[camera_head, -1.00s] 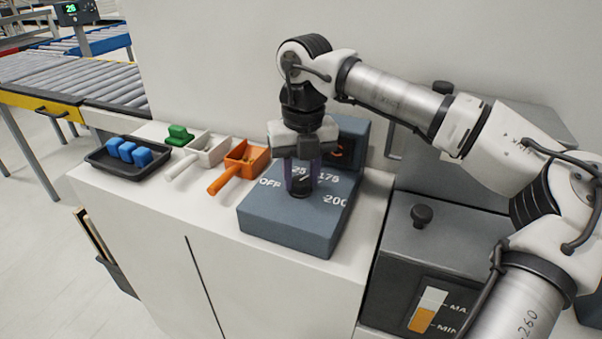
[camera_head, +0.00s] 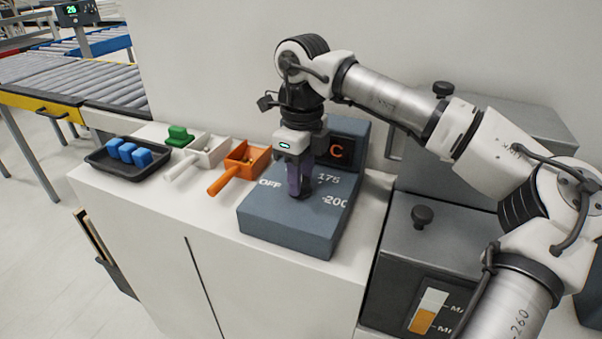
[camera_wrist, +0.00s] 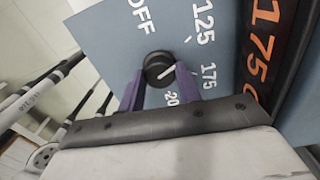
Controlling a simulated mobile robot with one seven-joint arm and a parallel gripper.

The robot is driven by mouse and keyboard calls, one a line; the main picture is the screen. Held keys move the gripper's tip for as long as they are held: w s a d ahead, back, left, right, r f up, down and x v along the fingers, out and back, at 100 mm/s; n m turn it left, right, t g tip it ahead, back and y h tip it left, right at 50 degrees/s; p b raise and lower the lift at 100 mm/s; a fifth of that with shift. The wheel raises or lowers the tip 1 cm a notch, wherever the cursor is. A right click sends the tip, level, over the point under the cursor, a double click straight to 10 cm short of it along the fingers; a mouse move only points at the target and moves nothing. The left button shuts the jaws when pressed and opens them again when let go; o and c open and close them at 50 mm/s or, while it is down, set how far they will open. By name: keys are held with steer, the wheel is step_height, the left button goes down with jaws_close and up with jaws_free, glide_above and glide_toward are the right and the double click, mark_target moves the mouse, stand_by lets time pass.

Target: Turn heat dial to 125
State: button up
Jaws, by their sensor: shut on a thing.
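The heat dial (camera_wrist: 158,68) is a small black round knob with a white pointer line, on a blue-grey control box (camera_head: 290,226). Its face carries white OFF, 125, 175 and 200 marks. In the wrist view the pointer points right, toward the 175 side. The orange display (camera_wrist: 264,45) reads 175 and a C. My gripper (camera_wrist: 160,76) has its purple fingers on either side of the dial, shut on it. In the head view my gripper (camera_head: 300,192) points down onto the box and hides the dial and the 125 mark.
A dark machine with a black knob (camera_head: 422,215) stands close on the right.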

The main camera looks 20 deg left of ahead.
steer(key=shift+n, duration=0.6)
steer(key=o, duration=1)
steer(key=shift+r, duration=0.1)
step_height(320, 180, up, 14)
steer(key=shift+w+b, duration=0.25)
steer(key=shift+b, duration=0.2)
steer(key=shift+f, duration=0.2)
